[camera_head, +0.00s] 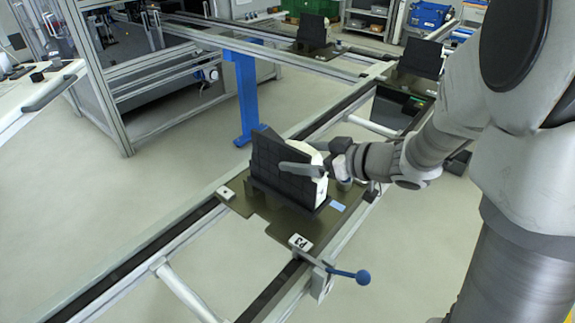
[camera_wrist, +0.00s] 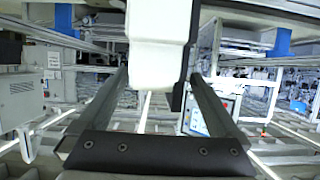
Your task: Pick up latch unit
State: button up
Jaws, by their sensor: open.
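The latch unit appears to be the white part with a black section at the black upright fixture; its white side shows below my finger in the head view (camera_head: 321,188). In the wrist view the white body (camera_wrist: 158,62) hangs into the picture from the top, between my two fingers. My gripper (camera_head: 304,160) reaches in from the right at the fixture. In the wrist view my gripper (camera_wrist: 158,80) is open, with one finger on each side of the white body. I cannot tell whether either finger touches it. My gripper hides part of the unit in the head view.
The black fixture (camera_head: 272,172) stands on a dark pallet plate (camera_head: 240,204) on the conveyor rails. A lever with a blue knob (camera_head: 362,277) juts out at the front. Other black fixtures (camera_head: 312,32) stand farther back. A blue post (camera_head: 247,95) stands behind the line.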

jog(key=shift+x, duration=2.7)
jog(key=shift+w+d+r, duration=0.1)
jog(key=shift+w, duration=0.05)
grip_shut()
